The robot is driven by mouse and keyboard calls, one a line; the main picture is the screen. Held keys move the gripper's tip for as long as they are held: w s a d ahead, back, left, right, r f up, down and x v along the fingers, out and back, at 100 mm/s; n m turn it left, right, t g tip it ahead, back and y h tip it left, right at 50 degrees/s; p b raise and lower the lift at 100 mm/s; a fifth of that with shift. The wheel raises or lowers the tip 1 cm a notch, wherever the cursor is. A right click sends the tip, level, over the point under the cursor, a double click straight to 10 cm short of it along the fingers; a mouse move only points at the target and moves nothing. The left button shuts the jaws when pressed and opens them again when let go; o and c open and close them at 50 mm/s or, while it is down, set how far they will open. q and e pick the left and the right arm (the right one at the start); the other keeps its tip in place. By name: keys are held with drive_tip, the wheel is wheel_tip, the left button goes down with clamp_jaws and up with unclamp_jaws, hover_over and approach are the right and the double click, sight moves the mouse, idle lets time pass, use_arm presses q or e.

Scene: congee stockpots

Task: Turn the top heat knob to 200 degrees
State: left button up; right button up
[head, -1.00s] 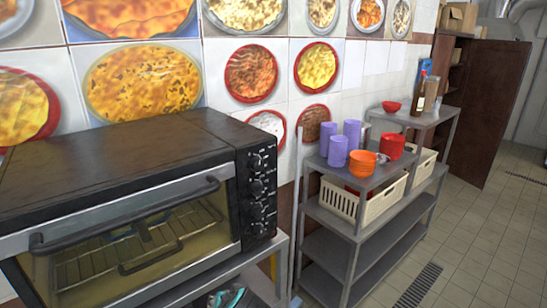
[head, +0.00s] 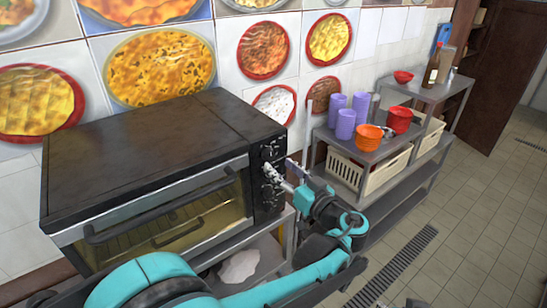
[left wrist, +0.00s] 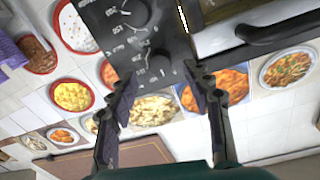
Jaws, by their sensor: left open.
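The black toaster oven (head: 145,150) stands at the left in the head view, with a column of knobs on its right-hand front panel. The top heat knob (head: 267,152) shows just above my left gripper (head: 279,166), which is at the upper panel and hides part of it. In the left wrist view the panel appears turned over; the top knob (left wrist: 160,66) lies between the fingertips of my open left gripper (left wrist: 163,76), and another knob (left wrist: 128,12) is farther up. I cannot tell whether the fingers touch the knob. My right gripper is not in view.
The oven door handle (head: 150,207) runs close to the panel. A grey metal shelf (head: 375,152) to the right holds purple cups (head: 345,124), orange bowls (head: 369,137) and cream baskets (head: 388,171). The tiled wall is behind the oven. The floor at right is clear.

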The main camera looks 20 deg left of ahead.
sight(271, 158)
use_arm(q)
drive_tip(key=shift+x, duration=2.15)
clamp_jaws()
